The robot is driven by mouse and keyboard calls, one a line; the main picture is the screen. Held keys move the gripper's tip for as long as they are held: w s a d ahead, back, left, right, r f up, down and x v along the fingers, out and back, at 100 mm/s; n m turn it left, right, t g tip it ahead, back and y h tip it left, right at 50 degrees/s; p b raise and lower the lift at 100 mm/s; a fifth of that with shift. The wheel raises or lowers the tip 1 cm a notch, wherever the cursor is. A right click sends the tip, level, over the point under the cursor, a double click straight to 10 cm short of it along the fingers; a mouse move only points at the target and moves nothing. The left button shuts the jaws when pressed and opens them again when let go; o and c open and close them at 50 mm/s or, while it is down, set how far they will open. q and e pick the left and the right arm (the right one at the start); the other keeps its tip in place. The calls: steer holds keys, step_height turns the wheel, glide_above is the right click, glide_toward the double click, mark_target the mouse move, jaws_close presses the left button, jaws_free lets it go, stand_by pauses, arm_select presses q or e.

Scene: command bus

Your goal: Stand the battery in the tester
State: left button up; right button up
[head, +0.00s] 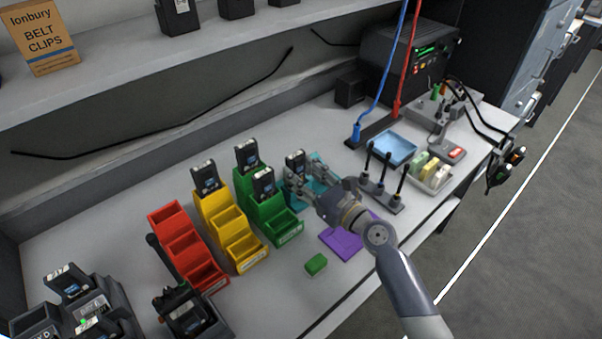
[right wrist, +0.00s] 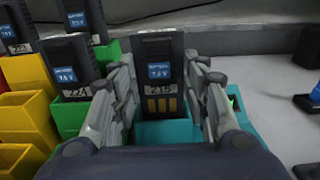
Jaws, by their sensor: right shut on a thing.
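My right gripper (head: 299,181) is shut on a black battery (head: 294,161) with a blue label, held upright. In the right wrist view the battery (right wrist: 160,75) reads 215 and shows gold contacts, with a finger of the right gripper (right wrist: 160,95) along each side. A teal unit (head: 325,201) lies under and around the battery's lower end; it also shows in the right wrist view (right wrist: 180,133). Whether the battery's foot is seated in it cannot be told. No part is clearly marked as the tester. My left gripper is out of view.
Red (head: 183,243), yellow (head: 228,228) and green (head: 272,218) stepped bins stand left, several batteries in the latter two. A black charger (head: 120,312) is at lower left. A purple mat (head: 343,240), green block (head: 316,265) and antenna stand (head: 380,194) are nearby.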

steer(key=shift+f+b, duration=0.55)
steer(key=shift+f, duration=0.05)
steer(key=shift+a+f, duration=0.2)
steer(key=shift+f, duration=0.1)
steer(key=shift+d+f+b, duration=0.3)
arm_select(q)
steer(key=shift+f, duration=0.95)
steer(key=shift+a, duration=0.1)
arm_select(e)
steer(key=shift+a, duration=0.15)
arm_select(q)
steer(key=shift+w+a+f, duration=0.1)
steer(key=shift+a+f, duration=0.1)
arm_select(e)
steer(key=shift+f, duration=0.3)
steer(key=o, duration=1.2)
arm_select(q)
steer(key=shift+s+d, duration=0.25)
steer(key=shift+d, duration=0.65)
